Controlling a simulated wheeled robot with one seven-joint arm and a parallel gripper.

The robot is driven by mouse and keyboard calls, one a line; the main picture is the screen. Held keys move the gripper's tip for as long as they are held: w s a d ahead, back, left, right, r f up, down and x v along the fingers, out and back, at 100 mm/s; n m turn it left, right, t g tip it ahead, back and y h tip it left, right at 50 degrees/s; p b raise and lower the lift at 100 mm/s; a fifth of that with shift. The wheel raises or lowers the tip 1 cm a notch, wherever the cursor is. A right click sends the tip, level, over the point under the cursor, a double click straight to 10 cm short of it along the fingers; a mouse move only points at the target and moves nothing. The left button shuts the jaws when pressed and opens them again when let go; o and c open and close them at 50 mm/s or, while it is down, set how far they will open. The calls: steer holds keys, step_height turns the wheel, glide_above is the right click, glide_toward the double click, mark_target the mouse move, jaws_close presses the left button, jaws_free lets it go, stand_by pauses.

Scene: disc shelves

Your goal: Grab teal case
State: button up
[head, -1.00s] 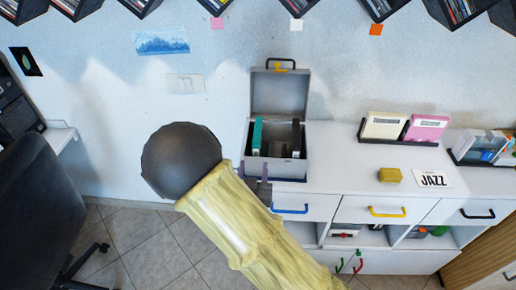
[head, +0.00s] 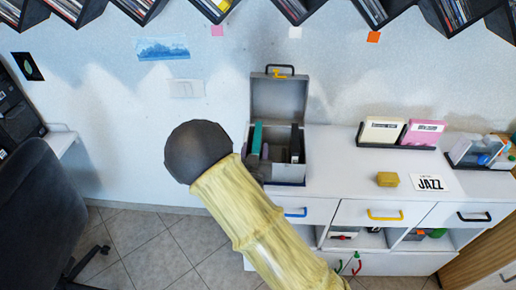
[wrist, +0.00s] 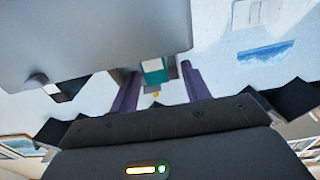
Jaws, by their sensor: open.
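The teal case (head: 257,136) stands upright at the left inside an open grey box (head: 279,97) on the white cabinet, its lid raised against the wall. In the wrist view the teal case (wrist: 153,72) shows beyond and between my two purple fingers, with a pale label on it. My gripper (wrist: 160,84) is open, with nothing visibly held. In the head view one finger (head: 265,152) shows at the box's front left, close to the teal case; my arm hides part of the box front. Contact cannot be told.
A dark case (head: 295,138) stands at the right inside the box. White and pink cases (head: 424,132) stand in a rack to the right. A yellow block (head: 387,179) and a JAZZ card (head: 430,183) lie on the cabinet top. Disc shelves hang above; a chair (head: 40,205) is left.

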mark_target(257, 139)
steer(key=shift+w+d+f+p, duration=0.1)
steer(key=shift+w+p, duration=0.3)
steer(key=shift+w, duration=0.9)
steer(key=shift+w+d+f+p, duration=0.1)
steer(key=shift+w+p, duration=0.25)
steer(key=shift+w, duration=0.9)
jaws_close()
